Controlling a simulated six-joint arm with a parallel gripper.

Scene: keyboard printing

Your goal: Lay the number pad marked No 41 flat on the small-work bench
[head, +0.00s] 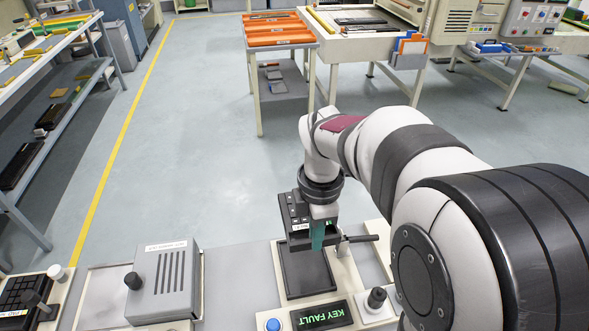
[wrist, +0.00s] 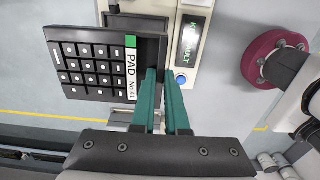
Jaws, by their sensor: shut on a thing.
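The number pad (wrist: 95,65) is black with several dark keys and a green-and-white label reading PAD No 41. My gripper (wrist: 162,74) has its teal fingers shut on the pad's labelled edge, and the pad sticks out to the left in the wrist view. In the head view the pad (head: 296,212) is tilted steeply beside my gripper (head: 318,238), above a machine with a dark recessed plate (head: 306,272). The fingers hide part of the pad there. No surface carries a readable small-work bench sign, so I cannot tell which bench it is.
The machine's display (head: 322,316) reads KEY FAULT in green, beside a blue button (head: 273,325) and a black knob (head: 376,298). A grey cover box (head: 165,280) stands left. A table with orange trays (head: 279,42) stands at the back. The floor between is clear.

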